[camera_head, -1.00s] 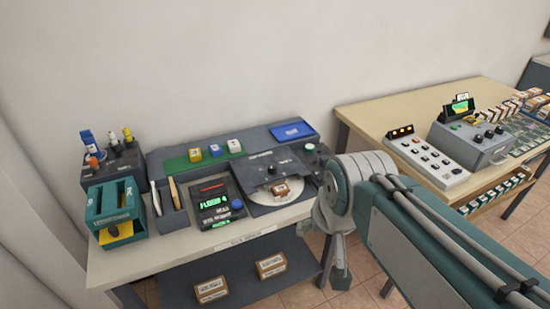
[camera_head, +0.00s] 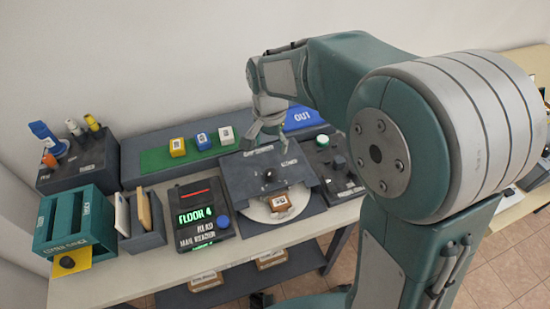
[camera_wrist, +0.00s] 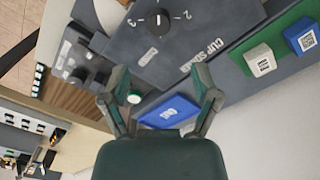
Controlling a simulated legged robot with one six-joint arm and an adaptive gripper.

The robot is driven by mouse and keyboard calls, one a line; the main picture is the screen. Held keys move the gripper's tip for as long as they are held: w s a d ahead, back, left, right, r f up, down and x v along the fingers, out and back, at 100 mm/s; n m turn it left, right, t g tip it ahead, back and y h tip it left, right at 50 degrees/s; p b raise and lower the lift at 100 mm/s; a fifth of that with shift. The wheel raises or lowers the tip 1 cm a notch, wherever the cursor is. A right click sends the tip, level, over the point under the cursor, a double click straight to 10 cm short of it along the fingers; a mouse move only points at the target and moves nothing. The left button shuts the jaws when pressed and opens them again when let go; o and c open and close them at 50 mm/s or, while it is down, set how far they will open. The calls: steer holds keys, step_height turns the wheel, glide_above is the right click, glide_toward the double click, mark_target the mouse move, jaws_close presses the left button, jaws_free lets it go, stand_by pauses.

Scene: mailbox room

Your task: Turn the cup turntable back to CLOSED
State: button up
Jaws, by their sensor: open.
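The cup turntable (camera_head: 237,180) is a dark grey panel on the table with a black knob (camera_head: 268,176) and a pale round disc (camera_head: 255,213) at its front. A brown and white block (camera_head: 283,206) sits on the disc's exposed part; the panel covers the rest. In the wrist view the knob (camera_wrist: 160,19) is at the top, with a pale pointer mark and small labels around it, too small to read surely. My gripper (camera_head: 265,138) is open and empty above the panel's back edge, apart from the knob. Its spread fingers also show in the wrist view (camera_wrist: 160,96).
A blue OUT tray (camera_head: 303,118) and a green strip (camera_head: 155,160) with yellow, blue and white cubes lie behind. A reader (camera_head: 203,215) showing FLOOR 4 stands left, a small control box (camera_head: 335,160) right. The air above the panel's front is clear.

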mark_target(271, 172)
steer(key=shift+s+a+f, duration=0.1)
steer(key=shift+f, duration=0.35)
step_height(271, 172, down, 8)
steer(key=shift+f, duration=0.9)
jaws_close()
